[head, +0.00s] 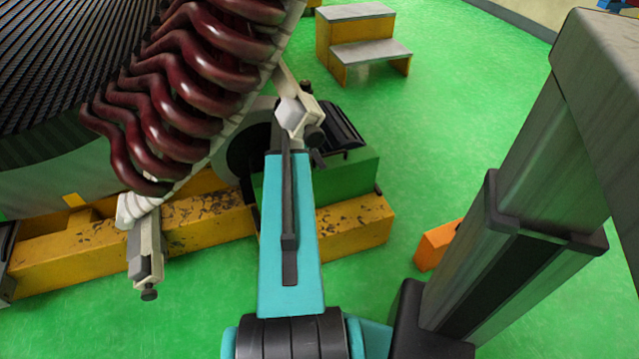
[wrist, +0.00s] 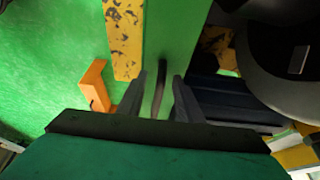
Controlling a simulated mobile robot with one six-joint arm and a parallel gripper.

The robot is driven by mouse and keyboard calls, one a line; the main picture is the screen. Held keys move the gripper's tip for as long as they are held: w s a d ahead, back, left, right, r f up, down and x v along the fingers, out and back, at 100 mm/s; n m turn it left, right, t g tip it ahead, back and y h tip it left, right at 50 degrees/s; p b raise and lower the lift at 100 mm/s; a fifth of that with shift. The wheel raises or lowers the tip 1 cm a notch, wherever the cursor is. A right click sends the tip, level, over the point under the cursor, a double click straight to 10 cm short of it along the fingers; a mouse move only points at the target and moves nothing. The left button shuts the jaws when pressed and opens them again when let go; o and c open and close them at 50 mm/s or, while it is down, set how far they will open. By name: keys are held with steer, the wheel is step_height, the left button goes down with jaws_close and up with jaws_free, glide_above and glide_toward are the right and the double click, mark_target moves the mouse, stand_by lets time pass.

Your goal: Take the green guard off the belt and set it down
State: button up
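The green guard (head: 350,177) is a box-like cover beside a dark wheel, above the yellow beam, partly hidden by my teal arm. In the wrist view the guard (wrist: 178,30) runs down the middle, with a thin dark handle (wrist: 161,92) on it. My gripper (wrist: 160,76) is open, one dark finger on each side of the handle, with gaps visible on both sides. In the head view my gripper is hidden behind the arm. I cannot make out the belt.
A dark wheel (wrist: 280,60) and a dark blue ribbed body (wrist: 215,92) are close on the right. A yellow beam (head: 352,228), an orange block (head: 435,245) and yellow steps (head: 358,38) stand around. Red coils (head: 175,105) loom at left. Green floor (head: 455,110) is clear at right.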

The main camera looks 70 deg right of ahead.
jaws_close()
steer(key=shift+r, duration=0.15)
